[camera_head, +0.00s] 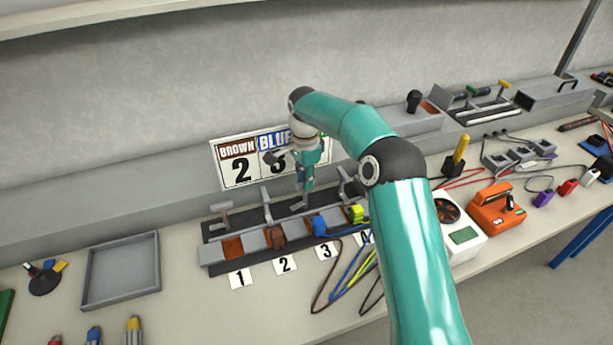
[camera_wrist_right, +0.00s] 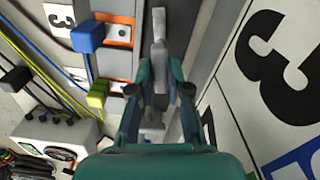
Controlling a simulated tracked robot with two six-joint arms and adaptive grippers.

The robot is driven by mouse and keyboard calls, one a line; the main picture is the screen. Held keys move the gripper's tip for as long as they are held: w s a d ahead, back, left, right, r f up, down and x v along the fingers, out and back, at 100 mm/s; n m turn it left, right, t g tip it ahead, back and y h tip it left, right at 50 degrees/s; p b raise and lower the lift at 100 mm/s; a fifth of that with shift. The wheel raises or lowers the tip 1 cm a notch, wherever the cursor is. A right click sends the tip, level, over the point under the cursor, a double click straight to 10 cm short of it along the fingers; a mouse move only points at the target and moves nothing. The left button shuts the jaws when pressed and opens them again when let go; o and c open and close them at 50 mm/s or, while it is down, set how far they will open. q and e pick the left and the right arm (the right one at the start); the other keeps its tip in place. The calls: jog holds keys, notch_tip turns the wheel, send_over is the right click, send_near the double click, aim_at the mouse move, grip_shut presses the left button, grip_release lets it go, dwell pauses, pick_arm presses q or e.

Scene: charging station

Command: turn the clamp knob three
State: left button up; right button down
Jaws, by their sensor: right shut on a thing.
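The clamp block (camera_head: 210,257) lies on the bench, with number labels 1 to 4 in front of it and grey clamp handles along its back. My right gripper (camera_head: 303,188) reaches down from above over the third clamp, behind the blue connector (camera_head: 319,226) at label 3 (camera_head: 326,251). In the right wrist view my right gripper (camera_wrist_right: 158,90) is shut on the grey clamp knob (camera_wrist_right: 159,50), which shows between its two teal fingers. The exact contact is partly hidden by the fingers. My left gripper is not in view.
A sign (camera_head: 236,168) reading BROWN 2 and BLUE 3 stands behind the clamps, partly hidden by my arm. A yellow-green connector (camera_head: 356,213) and the fourth handle (camera_head: 346,184) are close on the right. A grey tray (camera_head: 120,298) lies on the left.

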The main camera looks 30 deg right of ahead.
jog(key=n+p, duration=0.1)
jog(key=n, duration=0.2)
jog(key=shift+r+n+p, duration=0.1)
jog(key=shift+n+p, duration=0.2)
jog(key=n+p, duration=0.1)
jog(key=n, duration=0.2)
jog(key=shift+n, duration=0.3)
jog(key=n+p, duration=0.1)
jog(key=n, duration=0.3)
jog(key=shift+n+p, duration=0.35)
jog(key=shift+n, duration=1.75)
jog(key=c, duration=1.1)
grip_release()
